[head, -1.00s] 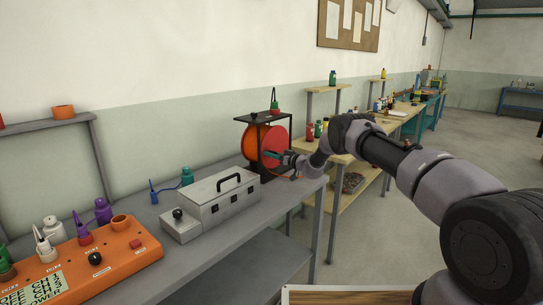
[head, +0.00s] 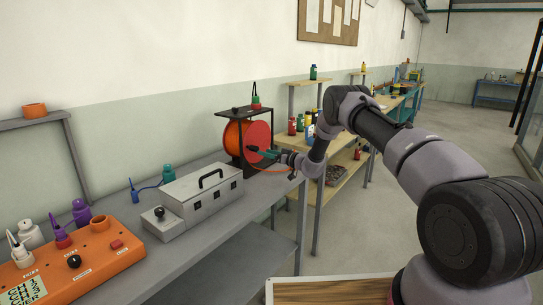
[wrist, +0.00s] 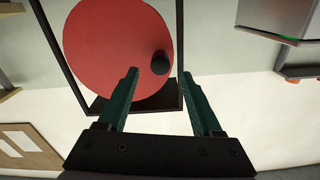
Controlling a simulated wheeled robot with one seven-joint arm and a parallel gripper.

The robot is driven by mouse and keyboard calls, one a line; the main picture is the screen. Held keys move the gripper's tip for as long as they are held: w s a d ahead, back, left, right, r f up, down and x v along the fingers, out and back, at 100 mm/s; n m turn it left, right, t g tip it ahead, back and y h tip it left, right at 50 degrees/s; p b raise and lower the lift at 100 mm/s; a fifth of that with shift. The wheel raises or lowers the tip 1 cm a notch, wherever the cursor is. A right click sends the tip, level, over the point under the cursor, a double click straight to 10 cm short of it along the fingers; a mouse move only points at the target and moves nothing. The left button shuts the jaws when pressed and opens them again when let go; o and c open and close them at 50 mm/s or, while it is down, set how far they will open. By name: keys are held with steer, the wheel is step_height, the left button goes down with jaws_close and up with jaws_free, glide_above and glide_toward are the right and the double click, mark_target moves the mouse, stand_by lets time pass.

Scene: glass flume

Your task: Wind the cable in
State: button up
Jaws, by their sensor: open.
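The cable reel (head: 258,133) is a red-orange drum in a black frame at the far end of the grey bench. In the wrist view its red side disc (wrist: 115,45) fills the upper left, with a round black crank knob (wrist: 160,62) near its rim. My gripper (head: 253,150) is in front of the disc. In the wrist view my gripper (wrist: 160,76) is open, its two teal fingers pointing at the disc, with the knob between or just beyond the tips. Contact cannot be told. An orange cable (head: 272,170) shows below the gripper, partly hidden.
A grey metal box with a handle (head: 202,193) stands on the bench left of the reel. An orange control panel (head: 90,262) is nearer, at the left. Wooden shelves with bottles (head: 340,150) are beyond. Floor at right is clear.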

steer(key=shift+v, duration=1.4)
steer(key=s+r+m+g, duration=0.1)
steer(key=s+r+g, duration=0.35)
steer(key=r, duration=0.75)
steer(key=s+r+g, duration=0.2)
steer(key=s+r, duration=0.6)
steer(key=r, duration=0.5)
steer(key=s+d+r+m+h, duration=0.2)
steer(key=s+d+r+h, duration=0.1)
steer(key=s+r, duration=0.55)
steer(key=s+d+m+t+h, duration=0.1)
steer(key=s+d+m+h, duration=0.2)
steer(key=s+d, duration=0.3)
steer(key=s+d+r+m+h, duration=0.1)
steer(key=s+d+m+h, duration=0.2)
steer(key=s, duration=1.3)
steer(key=s+d+r+m+t+h, duration=0.1)
steer(key=s+d+m+h, duration=0.2)
steer(key=s+d, duration=0.6)
steer(key=s, duration=0.3)
steer(key=shift+r+m+t, duration=0.2)
steer(key=shift+m+t, duration=0.1)
steer(key=shift+t, duration=0.05)
